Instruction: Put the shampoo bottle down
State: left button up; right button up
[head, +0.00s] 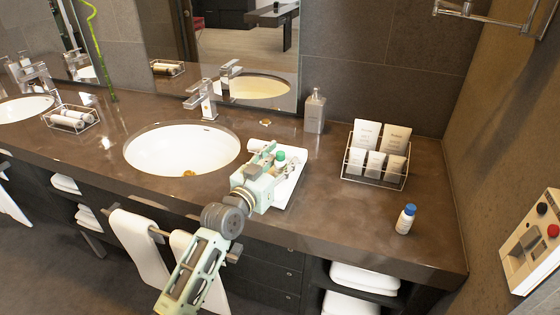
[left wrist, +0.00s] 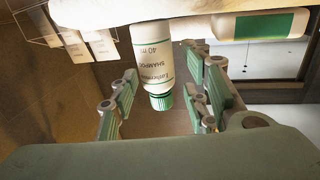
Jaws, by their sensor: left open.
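The shampoo bottle is white with a green cap. In the head view its cap (head: 281,155) shows just beyond my left gripper (head: 268,180), above a white surface (head: 291,190) right of the near sink; the gripper hides part of the body. In the left wrist view the bottle (left wrist: 150,55) appears upside down with its SHAMPOO label readable and its base by a pale, rounded surface (left wrist: 130,10). My left gripper (left wrist: 155,108) is open, its green-padded fingers on either side of the bottle with gaps visible. My right gripper is not in view.
A bottle with a green label (left wrist: 262,24) lies beside the shampoo. A wire rack of white packets (head: 375,172), a soap dispenser (head: 315,112) and a blue-capped bottle (head: 405,219) stand to the right. The sink (head: 180,150) is left. The counter (head: 340,215) is clear in front.

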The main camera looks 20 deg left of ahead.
pick_arm(q)
jog(key=shift+r, duration=0.2)
jog(key=b+v, duration=0.1)
jog(key=v, duration=1.1)
